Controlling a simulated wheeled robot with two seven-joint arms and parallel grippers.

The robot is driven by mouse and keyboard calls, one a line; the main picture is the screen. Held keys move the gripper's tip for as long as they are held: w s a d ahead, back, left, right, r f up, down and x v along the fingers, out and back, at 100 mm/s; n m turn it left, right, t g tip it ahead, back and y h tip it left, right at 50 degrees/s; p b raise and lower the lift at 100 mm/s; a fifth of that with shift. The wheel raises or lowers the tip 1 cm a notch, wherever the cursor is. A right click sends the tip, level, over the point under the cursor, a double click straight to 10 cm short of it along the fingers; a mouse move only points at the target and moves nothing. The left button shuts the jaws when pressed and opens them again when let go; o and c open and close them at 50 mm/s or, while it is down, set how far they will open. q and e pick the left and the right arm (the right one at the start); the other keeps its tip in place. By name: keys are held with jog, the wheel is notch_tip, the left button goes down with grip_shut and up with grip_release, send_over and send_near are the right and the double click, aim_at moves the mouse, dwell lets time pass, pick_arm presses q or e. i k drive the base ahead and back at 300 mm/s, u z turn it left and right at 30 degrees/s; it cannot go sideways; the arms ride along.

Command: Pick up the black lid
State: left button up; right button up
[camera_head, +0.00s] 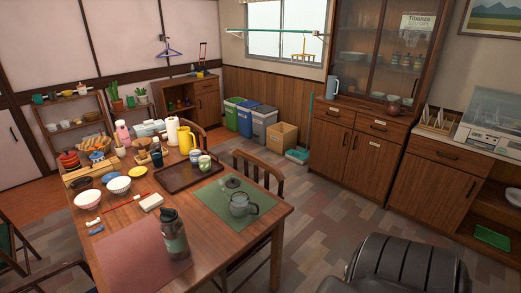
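A dark round lid (233,182) with a small knob shows on the green placemat (212,212), just behind the dark grey teapot (243,205). Whether it touches the teapot is hard to tell. A dark green bottle (174,239) with a black cap (169,214) stands upright at the table's near side, on the reddish placemat (140,262). Neither of my grippers is in view.
The wooden table (205,263) also holds a brown tray (175,179) with cups, a yellow pitcher (185,140), and white bowls (88,200). A chair (258,166) stands at its right side. A dish dryer (490,120) sits on the right cabinet.

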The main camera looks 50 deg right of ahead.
aim_at(232, 183)
jog(key=z, duration=1.4)
